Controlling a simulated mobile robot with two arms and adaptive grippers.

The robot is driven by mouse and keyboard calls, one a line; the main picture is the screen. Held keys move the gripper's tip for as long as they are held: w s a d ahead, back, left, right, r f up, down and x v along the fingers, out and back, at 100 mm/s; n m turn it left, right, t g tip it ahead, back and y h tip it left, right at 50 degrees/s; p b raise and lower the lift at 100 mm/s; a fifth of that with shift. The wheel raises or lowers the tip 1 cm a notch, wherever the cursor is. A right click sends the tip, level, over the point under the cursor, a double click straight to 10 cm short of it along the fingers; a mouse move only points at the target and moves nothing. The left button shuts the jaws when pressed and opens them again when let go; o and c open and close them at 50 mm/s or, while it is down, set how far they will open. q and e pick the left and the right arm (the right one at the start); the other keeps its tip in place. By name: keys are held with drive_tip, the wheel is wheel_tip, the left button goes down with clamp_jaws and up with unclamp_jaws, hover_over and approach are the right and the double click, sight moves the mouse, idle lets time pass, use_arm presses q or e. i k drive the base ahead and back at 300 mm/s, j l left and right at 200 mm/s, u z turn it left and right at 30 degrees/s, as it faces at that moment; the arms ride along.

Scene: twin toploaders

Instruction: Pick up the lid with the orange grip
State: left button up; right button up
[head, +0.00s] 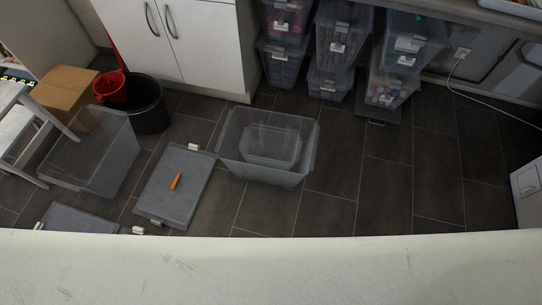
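The lid with the orange grip (174,196) lies flat on the dark tiled floor, left of the middle. It is grey and rectangular, and the small orange grip (176,181) sits near its centre. White clips (193,147) show at its far and near ends. A second grey lid (75,220) without a visible orange grip lies to its left, partly hidden by the pale edge in front. Neither of my grippers is in the head view.
A clear open tub (308,152) with a smaller container (270,146) in it stands right of the lid. Another clear tub (90,152) stands left, near a black bucket (149,104) and a cardboard box (62,88). Stacked bins (334,50) line the back. Floor at right is free.

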sight(173, 192)
drive_tip(key=u, duration=1.35)
